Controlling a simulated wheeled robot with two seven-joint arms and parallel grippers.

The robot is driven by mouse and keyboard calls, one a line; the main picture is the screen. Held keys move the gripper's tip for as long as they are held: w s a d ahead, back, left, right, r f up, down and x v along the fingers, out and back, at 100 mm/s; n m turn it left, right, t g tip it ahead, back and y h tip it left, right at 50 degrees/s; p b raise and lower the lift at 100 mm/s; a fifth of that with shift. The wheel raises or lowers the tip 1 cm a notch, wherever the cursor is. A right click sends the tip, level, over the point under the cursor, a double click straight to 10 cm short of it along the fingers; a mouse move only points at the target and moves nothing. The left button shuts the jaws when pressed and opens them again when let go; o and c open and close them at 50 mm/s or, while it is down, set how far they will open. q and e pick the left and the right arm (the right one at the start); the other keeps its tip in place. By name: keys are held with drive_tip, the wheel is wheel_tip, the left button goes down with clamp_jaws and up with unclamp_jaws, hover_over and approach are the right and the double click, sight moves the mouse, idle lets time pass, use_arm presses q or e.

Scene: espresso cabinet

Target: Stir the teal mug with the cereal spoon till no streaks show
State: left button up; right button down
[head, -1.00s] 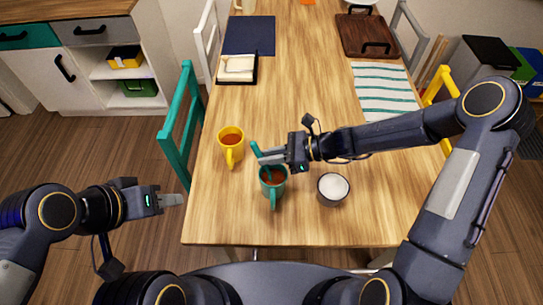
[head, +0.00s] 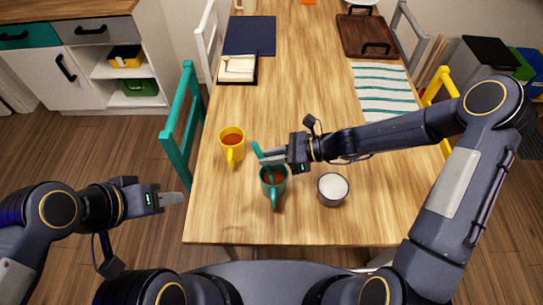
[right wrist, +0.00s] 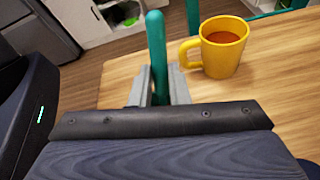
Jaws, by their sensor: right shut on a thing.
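The teal mug (head: 274,184) stands upright on the table and holds a reddish-brown liquid. My right gripper (head: 266,157) is just above its far rim, shut on the teal cereal spoon (head: 256,149). The spoon's handle sticks up past the fingers, and it also shows between them in the right wrist view (right wrist: 157,55). Its lower end is hidden by the gripper and mug, so I cannot tell how deep it is. Streaks in the liquid are too small to make out. My left gripper (head: 172,199) is empty, left of the table, its fingers appearing close together.
A yellow mug (head: 231,145) with brown liquid stands behind and left of the teal mug. A bowl with white contents (head: 333,188) stands to the right. A teal chair (head: 182,125) is at the left edge. The table's middle is clear.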

drive_tip(key=shift+w+a+r+p, duration=0.3)
drive_tip(key=shift+a+r+p, duration=0.25)
drive_tip(key=shift+r+p, duration=0.7)
drive_tip(key=shift+w+a+r+p, duration=0.3)
drive_tip(key=shift+a+r+p, duration=0.35)
drive_tip(key=shift+r, duration=0.95)
drive_tip(key=shift+w+a+r+p, duration=0.3)
drive_tip(key=shift+a+r+p, duration=0.1)
drive_tip(key=shift+r+p, duration=0.9)
drive_tip(key=shift+r, duration=0.15)
wheel_tip(320, 180, up, 5)
drive_tip(key=p, duration=0.3)
drive_tip(key=shift+r+p, duration=0.1)
drive_tip(key=shift+p, duration=0.3)
drive_tip(key=shift+d, duration=0.1)
drive_tip(key=w+d+f+m+t+h+b, duration=0.1)
drive_tip(key=w+d+f+m+t+b, duration=0.1)
drive_tip(key=d, duration=1)
drive_tip(key=w+d+f+m+t+h+b, duration=0.1)
drive_tip(key=d+f+m+t, duration=0.3)
drive_tip(key=d, duration=0.8)
drive_tip(key=shift+w+f+m+t+h+b, duration=0.35)
drive_tip(key=shift+f+t+b, duration=0.35)
drive_tip(key=shift+f+t, duration=0.25)
